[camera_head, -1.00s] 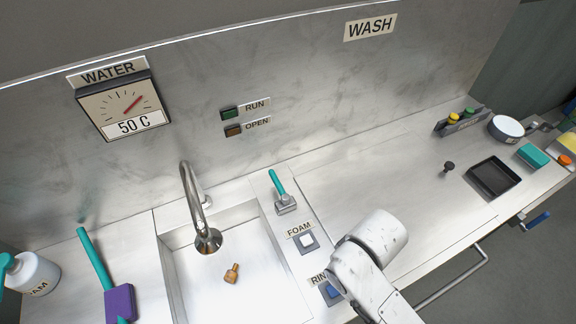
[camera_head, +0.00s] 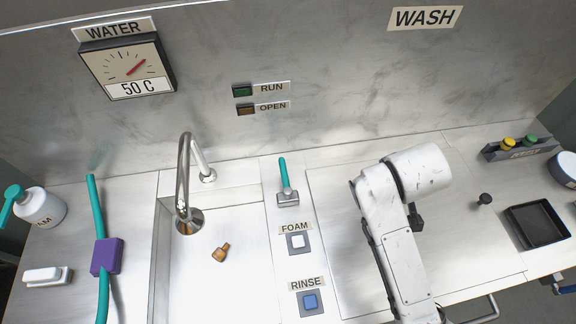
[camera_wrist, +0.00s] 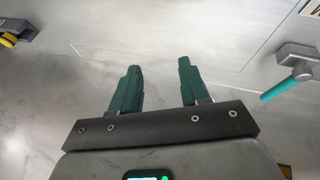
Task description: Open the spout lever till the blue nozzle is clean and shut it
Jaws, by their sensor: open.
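A teal-handled lever (camera_head: 284,176) on a metal base stands right of the sink; I cannot tell if it is the spout lever. It also shows at the right of the wrist view (camera_wrist: 284,90), apart from my gripper. My gripper (camera_wrist: 160,68) is open and empty, its two green fingers over bare steel counter. In the head view my arm mostly hides it. I see no thing that is clearly a blue nozzle; a small blue part (camera_head: 568,290) sits at the lower right edge. A brown nozzle-like piece (camera_head: 221,252) lies in the sink.
The sink (camera_head: 240,290) has a curved tap (camera_head: 184,170). FOAM (camera_head: 297,242) and RINSE (camera_head: 310,301) buttons are beside it. A black tray (camera_head: 537,225) and a dark knob (camera_head: 485,199) are at right.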

